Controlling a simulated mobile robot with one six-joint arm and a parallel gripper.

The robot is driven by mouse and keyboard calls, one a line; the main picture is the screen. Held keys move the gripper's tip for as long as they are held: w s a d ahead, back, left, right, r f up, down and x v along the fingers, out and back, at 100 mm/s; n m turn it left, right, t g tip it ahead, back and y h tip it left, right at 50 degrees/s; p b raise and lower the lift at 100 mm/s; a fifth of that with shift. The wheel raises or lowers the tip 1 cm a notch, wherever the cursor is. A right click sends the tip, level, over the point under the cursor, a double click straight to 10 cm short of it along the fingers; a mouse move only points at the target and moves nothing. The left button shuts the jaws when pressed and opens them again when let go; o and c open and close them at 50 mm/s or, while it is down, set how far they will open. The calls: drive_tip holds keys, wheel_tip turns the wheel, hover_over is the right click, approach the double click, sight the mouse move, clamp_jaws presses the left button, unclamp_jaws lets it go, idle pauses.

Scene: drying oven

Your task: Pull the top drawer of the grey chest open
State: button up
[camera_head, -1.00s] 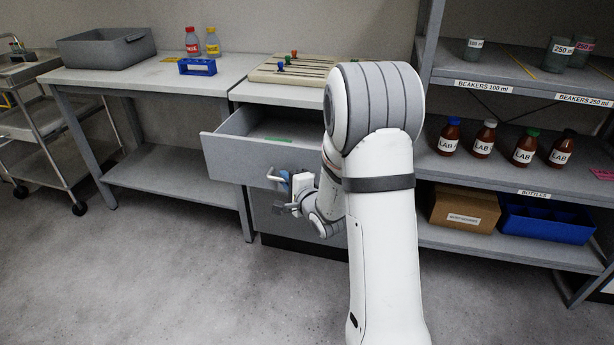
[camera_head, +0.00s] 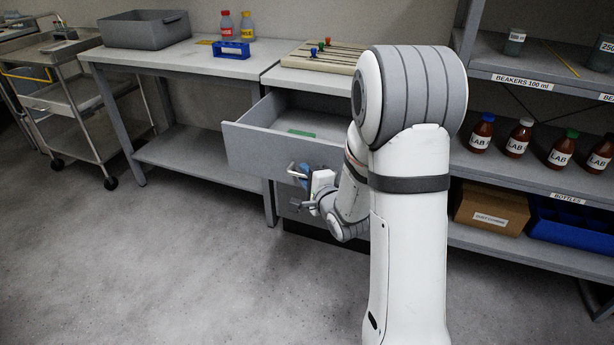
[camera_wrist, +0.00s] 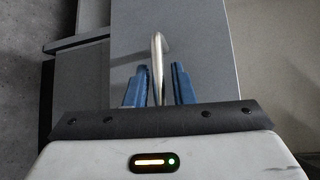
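The top drawer (camera_head: 265,148) of the grey chest (camera_head: 288,207) stands well out, with its inside showing and a green item (camera_head: 301,133) lying in it. The drawer's bar handle (camera_head: 296,172) is on its front. My gripper (camera_head: 305,177) is at this handle, partly hidden by my arm. In the wrist view, the handle (camera_wrist: 158,65) runs between the two blue fingers of my gripper (camera_wrist: 159,88). Gaps show on both sides of the handle, so the fingers are open around it. The lower part of the chest is mostly hidden behind my arm.
A bench (camera_head: 185,63) with a grey bin (camera_head: 145,30), bottles and a blue rack stands left of the chest. A trolley (camera_head: 75,85) is further left. Shelves (camera_head: 545,175) with brown bottles and boxes are at the right. The floor (camera_head: 170,265) in front is clear.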

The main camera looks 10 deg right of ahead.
drive_tip(key=shift+o, duration=0.9)
drive_tip(key=f+b+v, duration=0.1)
drive_tip(key=b+v, duration=0.5)
drive_tip(key=shift+r+b, duration=0.15)
drive_tip(key=shift+b, duration=0.15)
drive_tip(key=s+b, duration=0.1)
drive_tip(key=b, duration=0.2)
drive_tip(key=shift+r+b, duration=0.1)
drive_tip(key=shift+b, duration=0.2)
drive_tip(key=b+v, duration=0.4)
drive_tip(key=v, duration=0.1)
drive_tip(key=shift+d+r+b, duration=0.1)
drive_tip(key=shift+r+b, duration=0.15)
drive_tip(key=shift+b, duration=0.1)
